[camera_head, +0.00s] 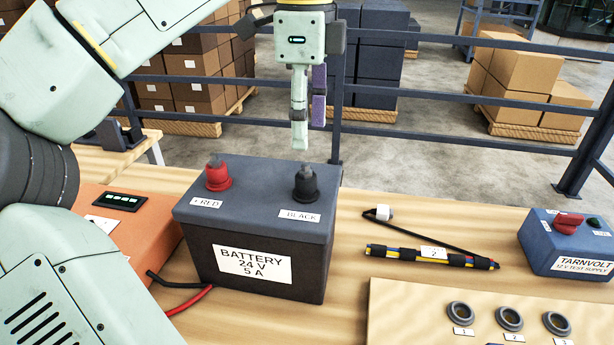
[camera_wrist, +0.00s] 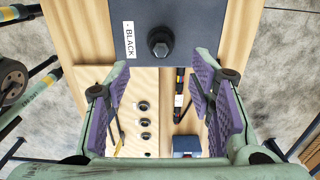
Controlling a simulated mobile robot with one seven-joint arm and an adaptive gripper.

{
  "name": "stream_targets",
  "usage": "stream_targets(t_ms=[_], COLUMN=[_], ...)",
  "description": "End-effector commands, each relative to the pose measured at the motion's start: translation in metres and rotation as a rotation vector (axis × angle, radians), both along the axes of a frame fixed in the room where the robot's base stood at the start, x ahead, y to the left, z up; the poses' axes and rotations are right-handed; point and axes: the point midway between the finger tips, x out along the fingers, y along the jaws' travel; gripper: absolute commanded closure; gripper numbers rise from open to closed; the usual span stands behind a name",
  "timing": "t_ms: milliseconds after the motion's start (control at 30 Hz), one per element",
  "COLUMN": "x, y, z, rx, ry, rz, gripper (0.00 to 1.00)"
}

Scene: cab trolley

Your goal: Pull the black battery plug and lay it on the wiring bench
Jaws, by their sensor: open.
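The black battery plug (camera_head: 306,182) stands upright on the right side of the battery's top, behind the label BLACK. It also shows in the wrist view (camera_wrist: 161,43), near the top middle. The battery (camera_head: 262,210) is a dark box marked 24 V 5 A, with a red plug (camera_head: 217,174) on its left. My gripper (camera_head: 308,138) is above the battery near the black plug, pointing down, empty and apart from it. In the wrist view its purple-padded fingers (camera_wrist: 166,105) are spread wide. The wiring bench (camera_head: 350,222) is the light wooden top under the battery.
A cable bundle (camera_head: 430,256) and a white-ended black lead (camera_head: 430,228) lie right of the battery. A blue test supply (camera_head: 568,246) stands at the right. A board with numbered round sockets (camera_head: 450,325) is in front. An orange box (camera_head: 125,222) stands left. Bare wood lies between.

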Motion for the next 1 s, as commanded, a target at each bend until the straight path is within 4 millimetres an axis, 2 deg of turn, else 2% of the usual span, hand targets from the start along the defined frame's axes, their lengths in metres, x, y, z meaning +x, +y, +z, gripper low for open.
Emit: stream_targets(t_ms=[267, 700, 1000], x=[0.0, 0.0, 0.0], y=[0.0, -0.001, -0.001], z=[-0.014, -0.074, -0.09], rx=[-0.003, -0.002, -0.002], ry=[0.002, -0.002, -0.003], rz=[-0.003, -0.002, 0.0], gripper=[0.51, 0.51, 0.51])
